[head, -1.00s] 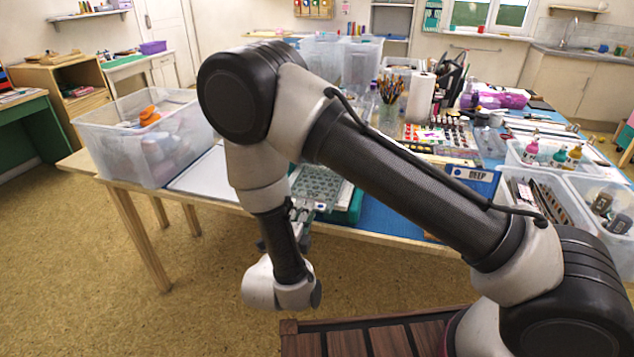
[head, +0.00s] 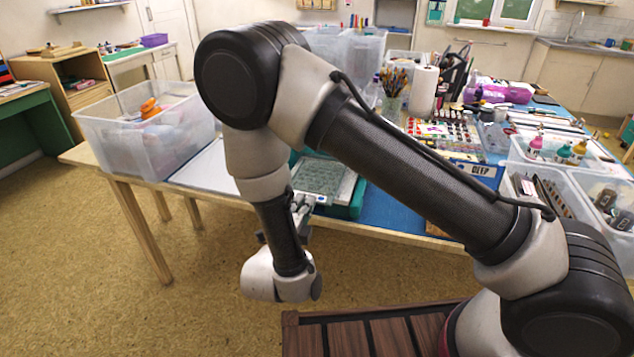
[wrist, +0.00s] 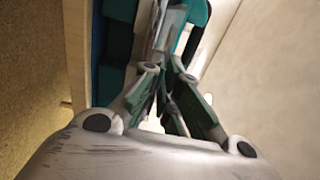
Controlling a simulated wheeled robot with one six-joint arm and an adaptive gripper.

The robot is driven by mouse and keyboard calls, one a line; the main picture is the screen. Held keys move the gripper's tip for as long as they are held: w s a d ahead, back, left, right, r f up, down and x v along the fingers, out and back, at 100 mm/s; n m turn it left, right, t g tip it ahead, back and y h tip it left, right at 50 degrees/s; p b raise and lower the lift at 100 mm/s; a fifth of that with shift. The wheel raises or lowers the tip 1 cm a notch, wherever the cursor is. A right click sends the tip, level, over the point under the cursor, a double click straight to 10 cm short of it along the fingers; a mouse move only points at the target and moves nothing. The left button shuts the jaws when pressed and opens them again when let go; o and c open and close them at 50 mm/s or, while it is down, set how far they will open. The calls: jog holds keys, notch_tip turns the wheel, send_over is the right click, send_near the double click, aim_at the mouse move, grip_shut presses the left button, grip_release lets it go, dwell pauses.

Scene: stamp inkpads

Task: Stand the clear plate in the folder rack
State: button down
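The clear plate (head: 320,178) looks like a thin see-through sheet with a grey-green pattern showing through it. It lies about flat at a teal stamping tray (head: 353,203) by the front edge of the table. My gripper (head: 304,203) is at the plate's near edge, partly hidden by my arm. In the wrist view the fingers (wrist: 165,72) come together on a thin pale edge, which looks like the plate's. I cannot make out the folder rack for certain.
A clear bin (head: 150,140) stands on the table's left end. A paper towel roll (head: 423,92), a brush jar (head: 392,102) and ink pads (head: 440,132) stand behind. Clear trays (head: 545,150) crowd the right. The blue mat (head: 385,208) has a bare strip in front.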

jog(key=shift+s+r, duration=0.2)
jog(key=shift+r, duration=0.25)
jog(key=s+a+r, duration=0.3)
jog(key=s, duration=0.6)
jog(key=s+a+r, duration=0.4)
jog(key=s, duration=0.5)
jog(key=shift+s+a, duration=0.15)
jog(key=shift+s, duration=0.2)
